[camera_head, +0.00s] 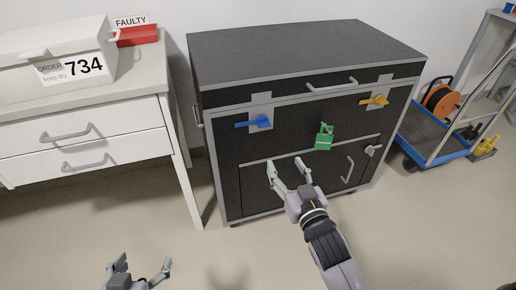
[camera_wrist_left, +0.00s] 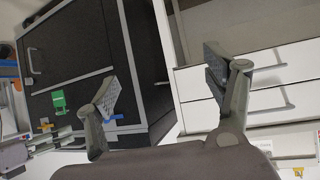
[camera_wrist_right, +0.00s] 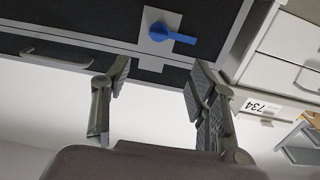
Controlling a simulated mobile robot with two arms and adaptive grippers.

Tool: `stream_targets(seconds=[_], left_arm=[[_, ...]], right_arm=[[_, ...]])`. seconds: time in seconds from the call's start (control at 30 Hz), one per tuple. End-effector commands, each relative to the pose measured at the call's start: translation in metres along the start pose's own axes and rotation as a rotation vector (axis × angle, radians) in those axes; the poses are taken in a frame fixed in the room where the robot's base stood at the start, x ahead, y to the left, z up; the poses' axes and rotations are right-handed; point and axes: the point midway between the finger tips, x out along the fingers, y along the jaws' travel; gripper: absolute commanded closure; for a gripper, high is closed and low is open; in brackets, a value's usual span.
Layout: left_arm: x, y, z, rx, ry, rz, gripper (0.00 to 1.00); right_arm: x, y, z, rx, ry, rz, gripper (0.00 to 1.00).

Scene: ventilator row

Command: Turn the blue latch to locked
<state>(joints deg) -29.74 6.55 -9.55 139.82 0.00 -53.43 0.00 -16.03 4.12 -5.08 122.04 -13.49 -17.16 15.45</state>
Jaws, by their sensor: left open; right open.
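The blue latch (camera_head: 254,122) is on the front of the black case, at its upper left. Its handle points sideways to the left in the head view. In the right wrist view the blue latch (camera_wrist_right: 168,34) shows above and between the fingers, on a grey plate. My right gripper (camera_head: 287,172) is open and empty in front of the case, below the latch and apart from it. My left gripper (camera_head: 142,268) is open and empty, low at the front left. The left wrist view shows its fingers (camera_wrist_left: 165,100), with the case behind.
The black case (camera_head: 300,52) also carries a yellow latch (camera_head: 376,100), a green padlock (camera_head: 324,137) and a small lower door. A white drawer cabinet (camera_head: 85,140) with a box labelled 734 (camera_head: 68,62) stands left. A blue cart (camera_head: 440,140) stands right. The floor in front is clear.

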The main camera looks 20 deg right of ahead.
Motion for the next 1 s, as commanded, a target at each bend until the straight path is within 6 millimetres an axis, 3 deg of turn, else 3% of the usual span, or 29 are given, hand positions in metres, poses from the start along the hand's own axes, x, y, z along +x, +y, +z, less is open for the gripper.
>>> stream_targets(seconds=[0.23,0.53,0.8,1.0], left_arm=[[-0.001,0.002,-0.02,0.001,0.093,0.005,0.24],[-0.005,0.01,-0.079,0.0,0.401,0.023,0.24],[-0.029,0.018,-0.13,-0.005,0.711,0.043,0.24],[-0.05,0.021,-0.154,-0.01,0.88,0.053,0.24]], right_arm=[[0.02,0.001,-0.007,0.001,0.019,0.002,0.47],[0.084,0.001,-0.007,-0.001,0.018,0.001,0.47],[0.137,0.001,-0.007,0.001,0.017,0.002,0.47],[0.162,0.001,-0.007,0.0,0.015,0.001,0.47]])
